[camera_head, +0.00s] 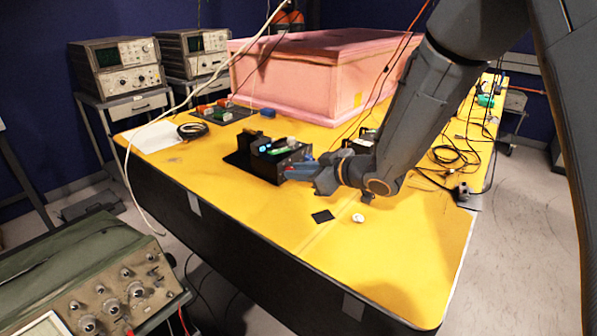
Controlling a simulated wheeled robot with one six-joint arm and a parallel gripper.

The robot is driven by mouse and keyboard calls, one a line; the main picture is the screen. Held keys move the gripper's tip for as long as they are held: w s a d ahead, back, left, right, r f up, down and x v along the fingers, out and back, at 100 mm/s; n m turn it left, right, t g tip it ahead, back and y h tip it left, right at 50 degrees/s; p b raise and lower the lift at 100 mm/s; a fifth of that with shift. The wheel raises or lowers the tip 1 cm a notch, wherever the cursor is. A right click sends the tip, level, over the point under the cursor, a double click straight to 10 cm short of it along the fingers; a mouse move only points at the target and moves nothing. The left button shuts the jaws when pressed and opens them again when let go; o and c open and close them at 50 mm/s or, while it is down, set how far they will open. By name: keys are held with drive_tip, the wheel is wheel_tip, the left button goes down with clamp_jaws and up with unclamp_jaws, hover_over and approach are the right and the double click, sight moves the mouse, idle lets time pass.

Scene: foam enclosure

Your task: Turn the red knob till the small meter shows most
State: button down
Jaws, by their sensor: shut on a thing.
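A black device (262,158) with blue lit spots and a pale green-white part on top stands on the yellow table. My gripper (292,171) reaches it from the right, low at its front right side. The fingers are shut on the red knob, of which only a small bit of red shows at the fingertips. The arm comes down from the upper right. The small meter's needle or reading is too small to tell from here.
A pink foam enclosure (315,75) stands behind the device. A black square (322,216) and a small white round thing (358,218) lie in front of my gripper. Loose black cables (450,156) lie to the right. The table's front part is mostly clear.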

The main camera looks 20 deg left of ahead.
drive_tip(key=n+t+b, duration=0.1)
drive_tip(key=b, duration=0.1)
drive_tip(key=n+b, duration=0.1)
drive_tip(key=b, duration=0.2)
drive_tip(key=shift+s+a+f+n+t+b, duration=0.15)
drive_tip(key=shift+f+n+t+b, duration=0.15)
drive_tip(key=shift+t, duration=0.1)
drive_tip(key=n+t+b, duration=0.1)
drive_tip(key=b, duration=0.2)
drive_tip(key=shift+s+n+h+b, duration=0.15)
drive_tip(key=shift+n+h+b, duration=0.15)
drive_tip(key=shift+n+b, duration=0.1)
drive_tip(key=shift+r, duration=0.1)
drive_tip(key=c, duration=1.6)
unclamp_jaws()
drive_tip(key=shift+v, duration=3.9)
